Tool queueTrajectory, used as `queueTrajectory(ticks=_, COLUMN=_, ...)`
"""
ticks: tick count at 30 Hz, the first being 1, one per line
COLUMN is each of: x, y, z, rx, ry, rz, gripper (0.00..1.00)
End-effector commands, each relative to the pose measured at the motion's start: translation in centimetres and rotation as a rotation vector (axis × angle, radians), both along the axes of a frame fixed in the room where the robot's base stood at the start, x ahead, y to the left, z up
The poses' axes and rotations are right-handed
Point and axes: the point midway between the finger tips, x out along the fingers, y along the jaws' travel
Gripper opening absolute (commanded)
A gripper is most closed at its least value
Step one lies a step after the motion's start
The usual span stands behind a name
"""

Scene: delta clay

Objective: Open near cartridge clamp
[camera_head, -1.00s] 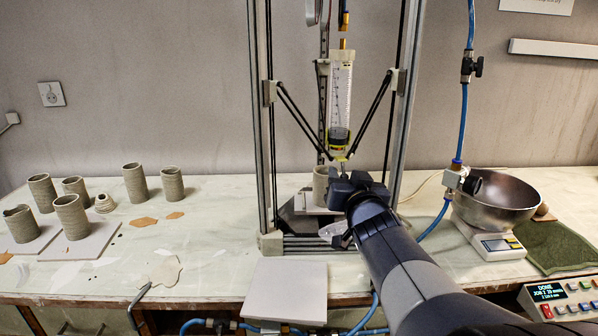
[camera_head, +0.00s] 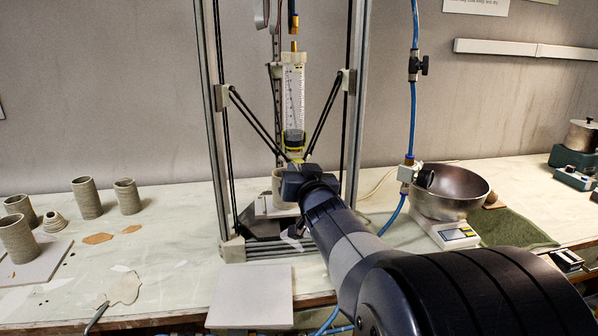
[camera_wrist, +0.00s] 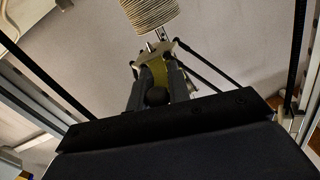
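The clear cartridge (camera_head: 292,103) stands upright in the delta printer, with yellow parts around its lower end (camera_head: 294,152). My gripper's wrist reaches in just below that end, and it hides the fingers in the head view. In the wrist view, the fingers of my gripper (camera_wrist: 157,88) stand apart on either side of a yellow piece (camera_wrist: 157,70). A round black knob (camera_wrist: 156,97) shows between them. I cannot tell whether the fingers touch the yellow piece. A ribbed clay cylinder (camera_wrist: 150,12) is beyond the fingertips; it stands under the nozzle in the head view (camera_head: 279,186).
Printer posts (camera_head: 213,130) and slanted black rods (camera_head: 325,115) flank my arm. A metal bowl (camera_head: 450,190) on a scale stands to the right, with a blue hose (camera_head: 412,110) beside it. A pale slab (camera_head: 252,296) lies in front. Clay cylinders (camera_head: 87,198) stand at left.

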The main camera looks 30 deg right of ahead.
Motion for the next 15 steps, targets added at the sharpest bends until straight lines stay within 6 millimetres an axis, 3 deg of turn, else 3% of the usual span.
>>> queueTrajectory(ticks=5, x=-0.01, y=-0.01, z=0.0, rx=0.0, ry=0.0, rz=0.0, gripper=0.0)
queueTrajectory(ticks=15, x=-0.01, y=0.0, z=0.01, rx=0.0, ry=0.0, rz=0.0, gripper=0.0)
